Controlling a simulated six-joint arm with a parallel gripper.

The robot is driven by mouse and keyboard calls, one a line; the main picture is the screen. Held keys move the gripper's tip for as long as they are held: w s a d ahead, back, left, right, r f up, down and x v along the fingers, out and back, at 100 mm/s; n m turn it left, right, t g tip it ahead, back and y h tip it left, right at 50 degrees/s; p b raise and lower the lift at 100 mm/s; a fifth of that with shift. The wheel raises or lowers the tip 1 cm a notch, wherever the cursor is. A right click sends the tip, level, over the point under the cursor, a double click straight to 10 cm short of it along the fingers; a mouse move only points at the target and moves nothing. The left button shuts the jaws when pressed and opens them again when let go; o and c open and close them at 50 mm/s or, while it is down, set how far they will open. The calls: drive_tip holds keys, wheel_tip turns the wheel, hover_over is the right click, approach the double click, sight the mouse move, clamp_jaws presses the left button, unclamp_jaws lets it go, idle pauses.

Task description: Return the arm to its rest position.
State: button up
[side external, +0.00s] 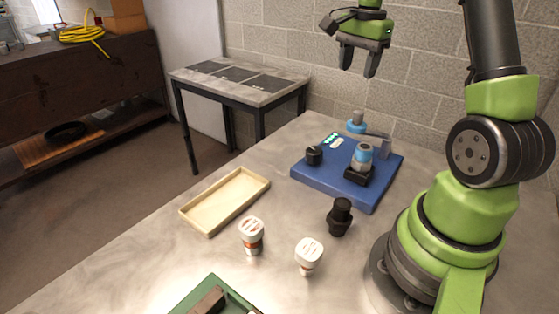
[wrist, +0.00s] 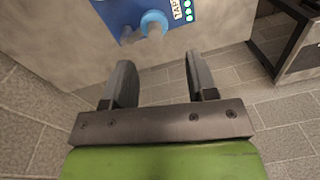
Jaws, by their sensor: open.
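My gripper (side external: 359,60) is high above the table near the block wall, at the top of the side view. Its two fingers are apart with nothing between them. In the wrist view the open fingers (wrist: 160,85) point past the table edge, with floor and wall below them. My arm stands at the right of the table, and its upper part runs out of the side view.
A blue board (side external: 332,186) with knobs and a blue-capped fitting (side external: 363,156) lies below my gripper. A cream tray (side external: 210,228), two white-capped items (side external: 252,235) (side external: 309,254), a black fitting (side external: 340,216) and a green tray (side external: 180,307) are on the table. The air around my gripper is clear.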

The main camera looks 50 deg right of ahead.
drive_tip(key=s+a+r+n+t, duration=0.15)
drive_tip(key=a+r+n, duration=0.25)
drive_tip(key=a, duration=0.4)
drive_tip(key=s+a+r+n+t, duration=0.1)
drive_tip(key=a+r+n+t, duration=0.1)
drive_tip(key=a+r+n, duration=0.35)
drive_tip(key=s+a+f+n+t+y, duration=0.2)
drive_tip(key=s+a+n, duration=0.4)
drive_tip(key=a, duration=0.6)
drive_tip(key=s+t, duration=0.1)
drive_tip(key=s, duration=0.1)
drive_tip(key=shift+s, duration=0.4)
